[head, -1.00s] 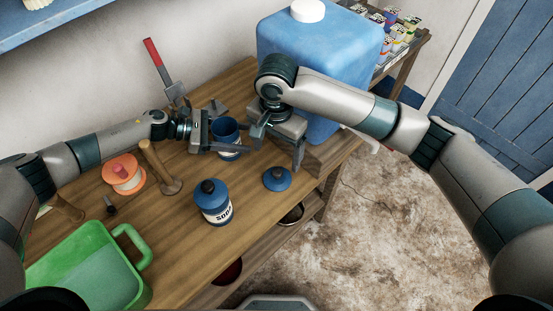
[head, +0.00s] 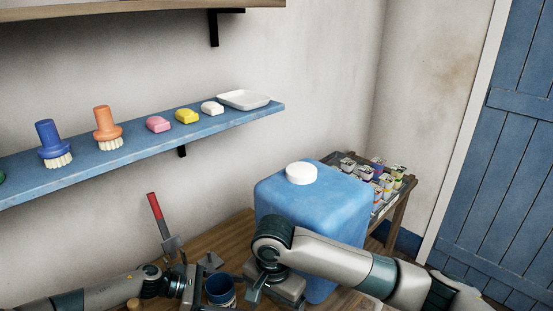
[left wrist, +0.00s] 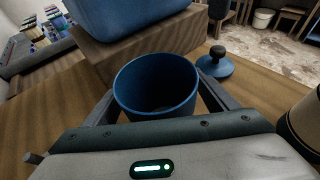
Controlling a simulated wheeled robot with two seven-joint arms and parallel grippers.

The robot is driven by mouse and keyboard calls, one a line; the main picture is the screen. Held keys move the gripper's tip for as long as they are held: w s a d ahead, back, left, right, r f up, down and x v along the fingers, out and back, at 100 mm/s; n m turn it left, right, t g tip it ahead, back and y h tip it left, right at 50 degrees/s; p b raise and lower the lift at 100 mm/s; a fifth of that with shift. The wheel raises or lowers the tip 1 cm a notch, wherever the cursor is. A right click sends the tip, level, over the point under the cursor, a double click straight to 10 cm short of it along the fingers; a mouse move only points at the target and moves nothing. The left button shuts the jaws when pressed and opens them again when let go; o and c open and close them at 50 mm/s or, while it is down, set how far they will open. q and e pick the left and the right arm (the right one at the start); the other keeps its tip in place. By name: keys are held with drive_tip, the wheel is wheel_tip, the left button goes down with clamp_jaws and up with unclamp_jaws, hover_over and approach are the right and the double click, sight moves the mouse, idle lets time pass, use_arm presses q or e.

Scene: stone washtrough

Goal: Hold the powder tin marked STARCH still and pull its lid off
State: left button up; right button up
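The blue tin (head: 220,291) stands on the wooden table with its top open; its label cannot be read now. In the left wrist view the lidless tin (left wrist: 157,88) sits between the fingers of my left gripper (head: 202,293), which press against its sides. A blue lid with a dark knob (left wrist: 215,64) lies on the table beyond the tin, apart from it. My right gripper (head: 277,294) is just right of the tin in the head view, its fingers spread with nothing seen between them; its lower part is cut off by the frame edge.
A large blue container with a white cap (head: 315,205) stands behind the right gripper. A red-handled tool (head: 158,220) stands behind the left gripper. A blue shelf (head: 200,135) with brushes and soaps hangs above. Another labelled tin (left wrist: 300,125) is close at the wrist view's right.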

use_arm(q)
drive_tip(key=v, duration=1.2)
drive_tip(key=shift+w+r, duration=0.1)
